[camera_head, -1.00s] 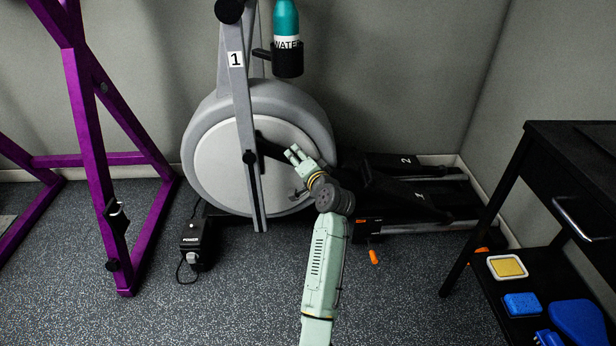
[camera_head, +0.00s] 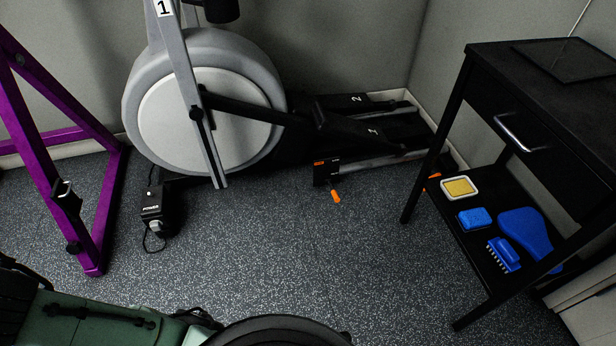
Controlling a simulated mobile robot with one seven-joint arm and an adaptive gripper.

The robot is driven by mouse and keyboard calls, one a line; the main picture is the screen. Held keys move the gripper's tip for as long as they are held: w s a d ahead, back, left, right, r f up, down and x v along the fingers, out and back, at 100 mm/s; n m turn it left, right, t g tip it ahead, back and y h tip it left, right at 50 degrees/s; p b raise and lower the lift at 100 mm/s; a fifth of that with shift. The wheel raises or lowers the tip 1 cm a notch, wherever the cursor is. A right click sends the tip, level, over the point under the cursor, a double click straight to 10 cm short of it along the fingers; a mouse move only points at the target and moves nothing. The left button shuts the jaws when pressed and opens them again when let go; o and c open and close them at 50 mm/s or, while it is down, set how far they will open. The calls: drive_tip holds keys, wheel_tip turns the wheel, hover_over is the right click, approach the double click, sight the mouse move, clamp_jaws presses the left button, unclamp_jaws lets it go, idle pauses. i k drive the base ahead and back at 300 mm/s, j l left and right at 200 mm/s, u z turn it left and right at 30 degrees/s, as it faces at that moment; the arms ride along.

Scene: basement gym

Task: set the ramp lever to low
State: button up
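The elliptical machine (camera_head: 203,110) stands against the back wall, with a large grey and white wheel and two black pedals marked 1 and 2. A small orange lever (camera_head: 336,197) sticks out low at the near end of its pedal rails, beside a black block with an orange label (camera_head: 320,163). The lever tilts downward, close to the floor. I cannot read the label or any low mark. Green and black parts of my own arm or body fill the bottom left edge. My gripper is not in view.
A black side table (camera_head: 535,75) stands at the right, with a sponge in a white tray (camera_head: 460,187) and blue brushes on its lower shelf. A power box (camera_head: 152,206) with a cable lies left. A purple frame (camera_head: 100,205) stands far left. Floor before the lever is clear.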

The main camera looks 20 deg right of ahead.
sight(336, 198)
drive_tip(key=l+u, duration=0.45)
drive_tip(key=k+l+u, duration=0.1)
drive_tip(key=l+u, duration=0.2)
drive_tip(key=u, duration=0.2)
drive_tip(key=k+l, duration=0.15)
drive_tip(key=l, duration=0.2)
drive_tip(key=k+l+u, duration=0.1)
drive_tip(key=l, duration=0.3)
drive_tip(key=k+l+u, duration=0.1)
drive_tip(key=l, duration=0.25)
drive_tip(key=k+l, duration=0.2)
drive_tip(key=l, duration=0.15)
